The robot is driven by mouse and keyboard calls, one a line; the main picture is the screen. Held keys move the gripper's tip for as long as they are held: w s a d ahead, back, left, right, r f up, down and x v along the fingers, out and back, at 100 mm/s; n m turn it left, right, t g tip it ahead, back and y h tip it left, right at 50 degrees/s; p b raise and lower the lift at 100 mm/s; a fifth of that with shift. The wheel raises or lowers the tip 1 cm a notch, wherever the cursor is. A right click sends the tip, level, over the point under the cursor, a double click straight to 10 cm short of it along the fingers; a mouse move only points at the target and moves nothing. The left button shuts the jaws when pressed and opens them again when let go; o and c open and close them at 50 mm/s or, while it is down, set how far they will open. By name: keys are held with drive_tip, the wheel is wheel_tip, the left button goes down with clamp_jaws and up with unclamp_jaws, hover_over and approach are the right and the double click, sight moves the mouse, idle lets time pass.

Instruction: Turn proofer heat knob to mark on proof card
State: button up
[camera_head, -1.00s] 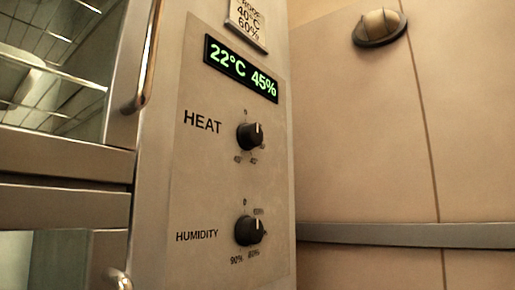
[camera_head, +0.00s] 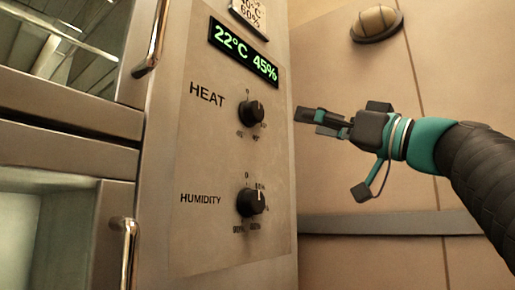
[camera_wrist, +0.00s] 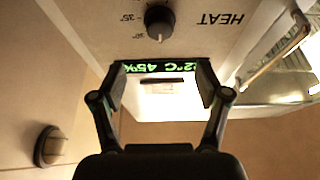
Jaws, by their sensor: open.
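The black heat knob (camera_head: 251,113) is on the steel proofer panel, right of the word HEAT, with a pale pointer line near its top. In the wrist view the heat knob (camera_wrist: 159,20) appears upside down, beyond the fingertips. The display (camera_head: 243,53) shows 22°C 45%. My gripper (camera_head: 298,115) is right of the heat knob, apart from it. In the wrist view my gripper (camera_wrist: 161,76) is open and empty.
The humidity knob (camera_head: 250,202) is below the heat knob. Metal door handles (camera_head: 126,240) stand out at the left. A round wall lamp (camera_head: 377,23) and a grey wall rail (camera_head: 390,222) are at the right. Space between panel and my gripper is clear.

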sight(259, 112)
drive_tip(key=p+x, duration=0.3)
drive_tip(key=x, duration=1)
drive_tip(key=shift+w+a+p, duration=0.1)
drive_tip(key=shift+a+p, duration=0.05)
drive_tip(key=shift+p, duration=0.25)
drive_tip(key=c, duration=1.1)
